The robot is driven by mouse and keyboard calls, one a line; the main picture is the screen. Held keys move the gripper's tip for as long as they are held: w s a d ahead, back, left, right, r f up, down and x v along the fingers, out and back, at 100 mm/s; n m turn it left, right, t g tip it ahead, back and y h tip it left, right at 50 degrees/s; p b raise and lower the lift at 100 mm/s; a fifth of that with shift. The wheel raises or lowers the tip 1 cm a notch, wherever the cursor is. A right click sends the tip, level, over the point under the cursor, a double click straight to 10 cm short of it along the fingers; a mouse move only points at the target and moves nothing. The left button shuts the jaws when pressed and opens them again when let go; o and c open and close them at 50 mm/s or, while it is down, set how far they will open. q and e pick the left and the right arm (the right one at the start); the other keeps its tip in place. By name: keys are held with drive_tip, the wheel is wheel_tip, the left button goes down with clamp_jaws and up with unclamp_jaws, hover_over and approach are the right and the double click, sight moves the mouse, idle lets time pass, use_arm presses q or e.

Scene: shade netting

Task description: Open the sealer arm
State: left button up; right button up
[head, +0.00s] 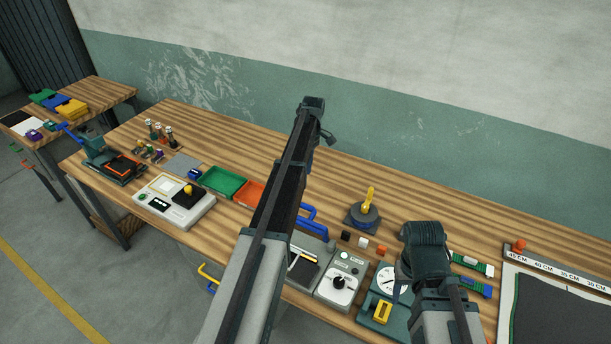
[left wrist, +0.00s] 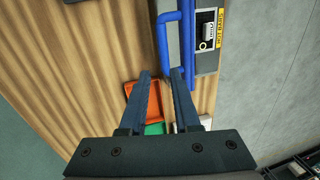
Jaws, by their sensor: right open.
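The sealer (head: 325,250) stands near the front of the bench, partly hidden behind my left arm. Its blue handle (head: 314,214) shows just right of that arm. In the left wrist view the blue handle (left wrist: 162,45) runs along the sealer's grey body, beside a box with a yellow label (left wrist: 221,20). My left gripper (left wrist: 160,74) is open, fingers apart, with the handle's bar showing between and beyond the fingertips. I cannot tell whether they touch. In the head view my left fingers are hidden. My right gripper (head: 400,288) is open above the dial scale, away from the sealer.
A control box with a black knob (head: 340,284) stands right of the sealer. A green tray (head: 222,181) and an orange tray (head: 250,193) lie to its left. A yellow-handled tool (head: 366,210) stands behind. The cutting mat (head: 560,310) is far right. The bench's back strip is clear.

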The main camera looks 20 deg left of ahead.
use_arm(q)
drive_tip(key=shift+s+f+m+t, duration=0.25)
drive_tip(key=shift+f+m+t, duration=0.1)
drive_tip(key=shift+m, duration=0.35)
drive_tip(key=shift+c, duration=1.1)
drive_tip(key=shift+s+f+m+t+b, duration=0.15)
drive_tip(key=shift+f+m+t+b, duration=0.2)
drive_tip(key=shift+m, duration=0.55)
clamp_jaws()
drive_tip(key=m+t+b, duration=0.1)
drive_tip(key=m, duration=0.3)
drive_tip(key=f+m+t+b, duration=0.1)
drive_tip(key=m+t, duration=0.1)
drive_tip(key=m, duration=0.3)
drive_tip(key=m+t+b, duration=0.1)
drive_tip(key=m, duration=0.4)
drive_tip(key=shift+s+f+t+h, duration=0.2)
drive_tip(key=shift+f+t+h, duration=0.1)
drive_tip(key=shift+f, duration=0.1)
